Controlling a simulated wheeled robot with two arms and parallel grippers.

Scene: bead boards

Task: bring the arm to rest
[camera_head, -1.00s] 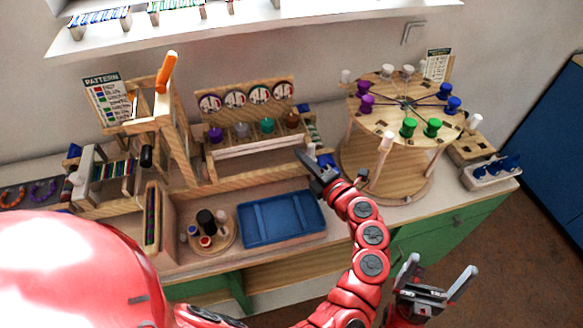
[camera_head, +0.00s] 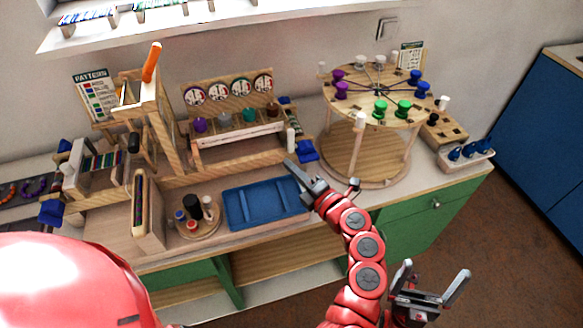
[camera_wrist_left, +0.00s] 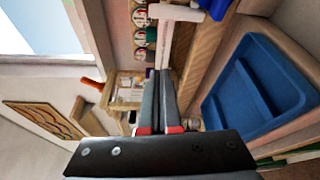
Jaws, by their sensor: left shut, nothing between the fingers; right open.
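My left gripper (camera_head: 291,168) is shut and empty in the head view. It is above the area by the back right corner of the blue tray (camera_head: 232,205), in front of the bead rack. In the left wrist view its closed dark fingers (camera_wrist_left: 163,75) point away from the camera, and the blue tray (camera_wrist_left: 225,108) lies to their right. My right gripper (camera_head: 432,285) is open and empty at the lower right, in front of the green cabinet.
A round wooden carousel (camera_head: 365,158) with coloured spools stands to the right of my left gripper. A bead rack (camera_head: 185,147) with dials stands behind the tray. A round holder (camera_head: 203,232) with small bottles is left of the tray. Open floor (camera_head: 500,250) lies at the right.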

